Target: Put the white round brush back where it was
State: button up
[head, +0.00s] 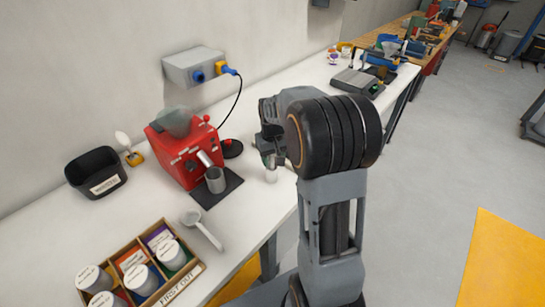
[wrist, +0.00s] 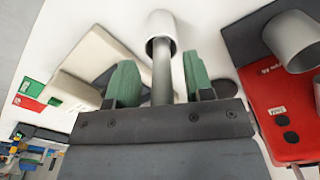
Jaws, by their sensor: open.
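My gripper (wrist: 161,80) has two green fingertips standing apart, one on each side of a grey rod. A white round piece, seemingly the white round brush (wrist: 161,26), is at the far end of this rod. In the wrist view gaps show between the rod and both fingertips. In the head view my gripper (head: 268,158) is low over the white table, right of the red machine, partly hidden by my arm. The small white end of the brush (head: 271,176) shows just below it. Whether it touches the table I cannot tell.
The red machine (head: 178,150) with a grey cup (head: 215,180) stands left of my gripper. A pale block (wrist: 92,62) lies nearby.

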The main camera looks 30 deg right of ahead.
jog(key=shift+r, duration=0.1)
notch_tip(320, 180, up, 11)
jog(key=s+a+f+t, duration=0.1)
jog(key=s+a+t, duration=0.1)
jog(key=s+a, duration=0.3)
jog(key=s+a+f+n+t, duration=0.1)
jog(key=s+a, duration=0.3)
jog(key=s, duration=0.7)
jog(key=shift+s+a+f+t, duration=0.4)
jog(key=shift+f+t, duration=0.1)
jog(key=shift+f, duration=0.15)
